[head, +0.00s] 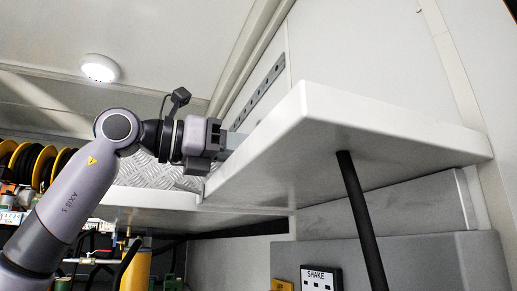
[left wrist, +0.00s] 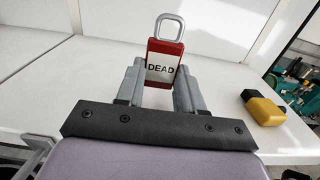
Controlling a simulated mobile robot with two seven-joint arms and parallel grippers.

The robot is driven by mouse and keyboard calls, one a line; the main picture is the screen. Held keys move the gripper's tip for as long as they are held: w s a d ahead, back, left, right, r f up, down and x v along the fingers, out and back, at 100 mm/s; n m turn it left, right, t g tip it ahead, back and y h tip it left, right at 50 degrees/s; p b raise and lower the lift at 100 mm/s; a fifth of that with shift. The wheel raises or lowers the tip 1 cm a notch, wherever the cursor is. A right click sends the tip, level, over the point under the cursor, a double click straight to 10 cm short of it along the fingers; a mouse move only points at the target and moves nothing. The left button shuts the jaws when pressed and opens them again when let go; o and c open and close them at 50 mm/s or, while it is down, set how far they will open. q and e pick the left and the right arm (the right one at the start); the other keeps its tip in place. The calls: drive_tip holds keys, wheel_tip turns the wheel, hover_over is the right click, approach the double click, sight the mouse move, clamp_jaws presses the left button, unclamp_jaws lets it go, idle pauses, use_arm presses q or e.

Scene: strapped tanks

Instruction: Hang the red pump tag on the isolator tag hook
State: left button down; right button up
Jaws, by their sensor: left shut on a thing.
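My left gripper (left wrist: 159,72) is shut on a red padlock-shaped piece (left wrist: 168,46) with a silver shackle and a white label reading "DEAD". It stands upright between the fingers, shackle away from the gripper. In the head view my left gripper (head: 229,143) reaches over the raised white shelf, and its fingertips and load are hidden behind the shelf edge. I cannot make out a pump tag by name or the isolator tag hook in either view. My right gripper is not in view.
The white shelf (head: 300,150) has a thick front edge close to my left gripper. A black post (head: 362,220) runs below it. A yellow and black object (left wrist: 264,110) lies on the white surface to the right. Cable reels (head: 40,163) stand at far left.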

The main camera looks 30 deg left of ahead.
use_arm(q)
drive_tip(key=shift+s+a, duration=0.1)
drive_tip(key=v, duration=0.7)
drive_tip(key=shift+r, duration=0.2)
idle(1.2)
drive_tip(key=shift+s+a, duration=0.1)
drive_tip(key=shift+f, duration=0.1)
idle(0.4)
